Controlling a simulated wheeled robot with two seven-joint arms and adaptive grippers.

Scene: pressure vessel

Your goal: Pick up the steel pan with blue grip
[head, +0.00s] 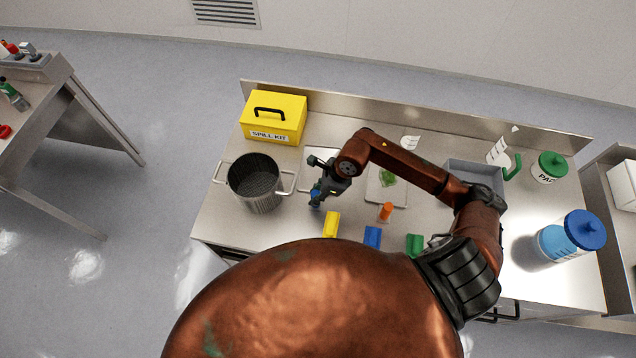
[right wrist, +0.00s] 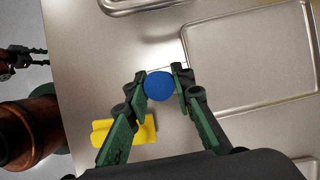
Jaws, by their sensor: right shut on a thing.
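My right gripper (head: 317,194) reaches in from the right and points down at the bench between the pot and the yellow block. In the right wrist view its two fingers (right wrist: 160,76) are closed on the sides of a round blue grip (right wrist: 160,87). The blue grip also shows at the fingertips in the head view (head: 315,198). I cannot make out a steel pan under the grip; the gripper and the grip hide what is below. Part of a copper arm and a dark end (right wrist: 18,60), perhaps my left gripper, shows at the left of the right wrist view.
A steel pot (head: 256,184) with two side handles stands left of the gripper. A yellow spill kit box (head: 273,118) is behind. A yellow block (head: 331,224), blue block (head: 372,237), green block (head: 414,245) and orange item (head: 385,211) stand nearby. A flat tray (right wrist: 250,100) lies close by.

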